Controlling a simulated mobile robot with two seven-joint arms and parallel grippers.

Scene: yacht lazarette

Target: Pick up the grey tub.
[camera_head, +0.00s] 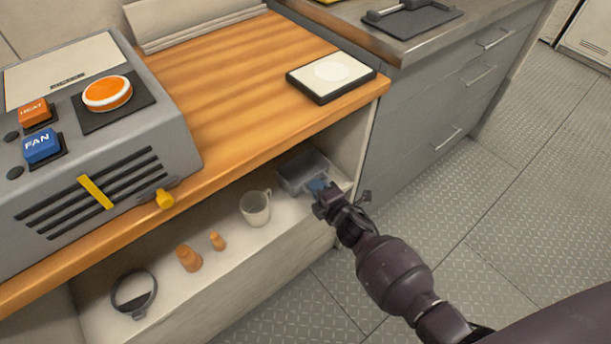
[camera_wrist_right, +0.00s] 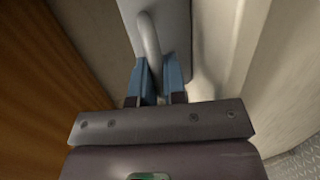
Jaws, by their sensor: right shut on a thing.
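The grey tub (camera_head: 301,168) is on the shelf under the wooden counter, at the shelf's right end. My right gripper (camera_head: 319,186) reaches in from the right, its blue fingers at the tub's near side. In the right wrist view, the grey tub (camera_wrist_right: 178,22) is straight ahead, with a curved handle (camera_wrist_right: 148,38) running down between the blue fingers (camera_wrist_right: 160,85). The fingers are shut on this handle. The arm hides part of the tub's near side in the head view. My left gripper is not in view.
A white mug (camera_head: 255,208) stands left of the tub on the shelf (camera_head: 215,265). Further left are two orange-brown pieces (camera_head: 188,258) and a dark ring-shaped item (camera_head: 133,292). The wooden counter (camera_head: 235,75) overhangs the shelf. A cabinet (camera_head: 425,120) stands right; the floor (camera_head: 510,200) is clear.

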